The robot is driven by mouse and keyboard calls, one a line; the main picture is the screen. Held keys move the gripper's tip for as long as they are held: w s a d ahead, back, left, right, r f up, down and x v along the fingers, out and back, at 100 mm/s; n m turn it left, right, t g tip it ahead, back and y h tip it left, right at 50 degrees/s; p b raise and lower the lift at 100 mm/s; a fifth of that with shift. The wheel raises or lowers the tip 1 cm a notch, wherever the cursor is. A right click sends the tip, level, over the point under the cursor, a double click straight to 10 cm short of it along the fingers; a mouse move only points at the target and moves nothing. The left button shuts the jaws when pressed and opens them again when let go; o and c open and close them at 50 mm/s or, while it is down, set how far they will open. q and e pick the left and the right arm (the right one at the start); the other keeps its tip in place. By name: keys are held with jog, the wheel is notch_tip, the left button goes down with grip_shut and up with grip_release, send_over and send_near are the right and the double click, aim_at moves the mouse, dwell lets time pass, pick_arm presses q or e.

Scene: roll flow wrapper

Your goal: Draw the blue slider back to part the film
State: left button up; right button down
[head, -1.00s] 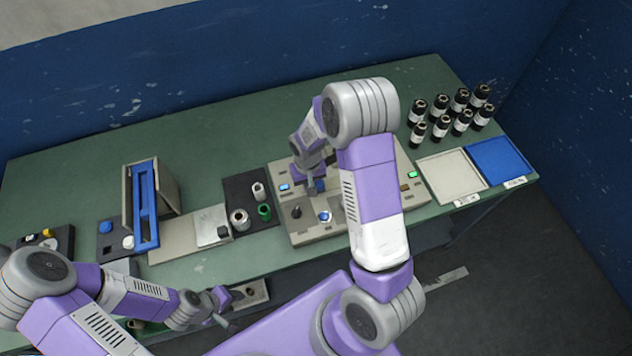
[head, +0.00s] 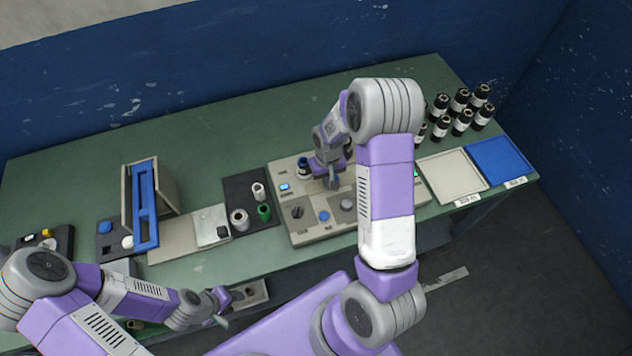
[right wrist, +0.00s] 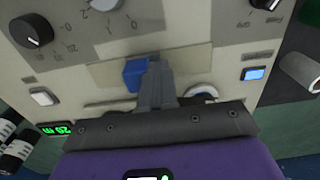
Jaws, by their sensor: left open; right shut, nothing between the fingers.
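The blue slider (right wrist: 136,74) is a small block on a beige plate of the control panel (right wrist: 185,25) in the right wrist view. My right gripper (right wrist: 155,88) is shut with nothing in it, its fingers right beside the slider on the picture's right; whether they touch cannot be told. In the head view, my right gripper (head: 333,184) is low over the panel (head: 310,232), and the slider cannot be made out there. My left gripper (head: 228,310) is open and empty near the table's front edge. I cannot make out film.
The panel bears dark knobs (head: 297,212) and a blue button (head: 324,216). A blue-framed stand (head: 145,205) is left. White tray (head: 455,182), blue tray (head: 505,158) and several dark bottles (head: 461,122) are right.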

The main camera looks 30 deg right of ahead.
aim_at(337, 177)
jog(key=shift+s+d, duration=0.2)
jog(key=shift+d, duration=0.6)
jog(key=shift+s+d, duration=0.15)
jog(key=shift+d, duration=0.6)
jog(key=shift+s+d, duration=0.2)
jog(key=shift+d, duration=0.6)
jog(key=shift+w+a, duration=0.15)
jog(key=shift+a, duration=0.5)
jog(key=shift+r+p, duration=2.8)
jog(key=shift+r, duration=1.25)
